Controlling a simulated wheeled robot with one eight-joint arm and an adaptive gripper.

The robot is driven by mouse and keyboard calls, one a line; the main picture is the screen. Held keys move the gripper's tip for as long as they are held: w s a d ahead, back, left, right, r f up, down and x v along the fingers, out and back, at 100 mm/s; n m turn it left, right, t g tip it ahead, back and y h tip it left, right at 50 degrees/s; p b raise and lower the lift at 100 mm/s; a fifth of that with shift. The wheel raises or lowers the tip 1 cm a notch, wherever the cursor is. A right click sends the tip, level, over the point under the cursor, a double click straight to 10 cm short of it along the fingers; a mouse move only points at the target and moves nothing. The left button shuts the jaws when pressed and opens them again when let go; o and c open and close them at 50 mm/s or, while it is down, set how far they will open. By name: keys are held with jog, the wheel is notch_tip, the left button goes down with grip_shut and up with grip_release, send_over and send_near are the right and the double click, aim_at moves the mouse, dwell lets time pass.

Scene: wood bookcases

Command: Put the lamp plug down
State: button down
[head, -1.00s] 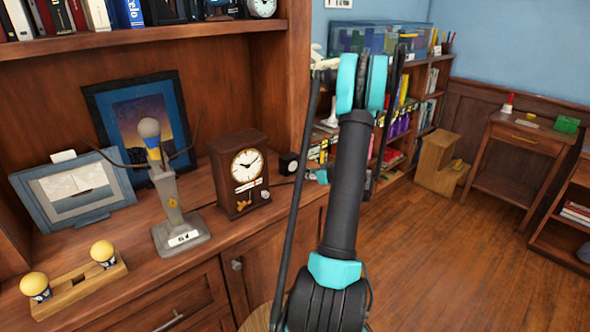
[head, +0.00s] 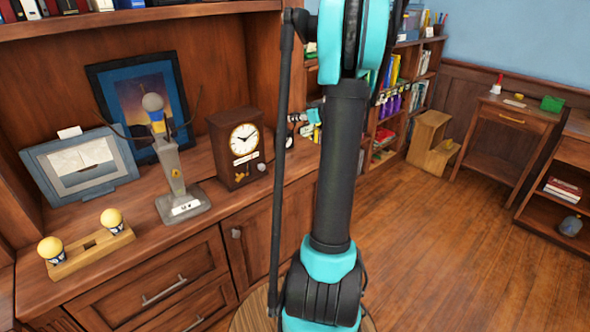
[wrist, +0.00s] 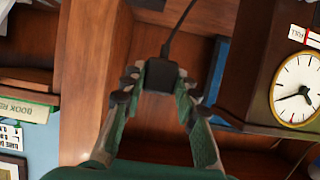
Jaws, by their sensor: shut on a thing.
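The lamp plug (wrist: 160,72) is a small dark block with a black cord running from it toward the top of the wrist view. My gripper (wrist: 159,90) is shut on it, one green-grey finger on each side. In the head view my arm hides most of the gripper and I cannot make out the plug. The lamp (head: 172,165) stands upright on the wooden cabinet top, left of the clock, with a grey base and a bulb on top.
The clock (head: 238,148) stands right of the lamp and is close in the wrist view (wrist: 290,90). A picture frame (head: 82,168) and a wooden holder with two yellow bulbs (head: 88,250) are at left. Bookshelves (head: 408,90) stand behind my arm.

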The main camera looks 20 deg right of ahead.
aim_at(297, 166)
jog(key=f, duration=1.8)
jog(key=shift+s+a+f, duration=0.15)
jog(key=shift+s+a, duration=0.15)
jog(key=shift+s, duration=0.1)
jog(key=shift+f, duration=0.6)
jog(key=c, duration=1.2)
grip_release()
jog(key=shift+o, duration=0.2)
